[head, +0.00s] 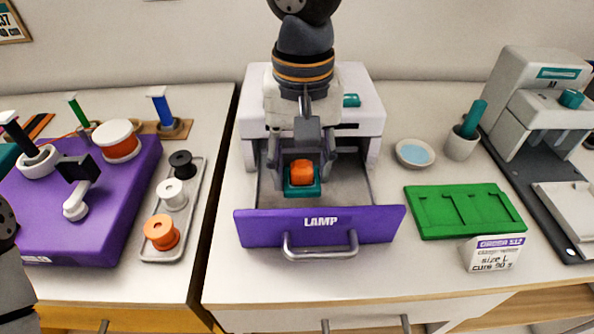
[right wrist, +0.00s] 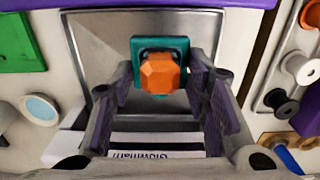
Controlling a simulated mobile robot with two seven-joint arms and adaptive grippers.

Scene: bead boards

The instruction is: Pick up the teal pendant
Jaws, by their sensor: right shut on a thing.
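The teal pendant (head: 302,189), a teal square setting with a faceted orange stone, is at the open drawer of the lamp unit. It also shows in the right wrist view (right wrist: 143,47). My right gripper (head: 301,174) comes down from above and is shut on the pendant, with one finger on each side. In the right wrist view the two fingers (right wrist: 160,78) flank it. I cannot tell whether the pendant touches the drawer floor. My left gripper is not in view.
The purple drawer front (head: 265,228) marked LAMP stands open, its handle toward me. A green board (head: 465,229), a pale dish (head: 414,152) and a cup (head: 459,147) are right. A grey tray of spools (head: 150,250) and a purple board (head: 105,225) are left.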

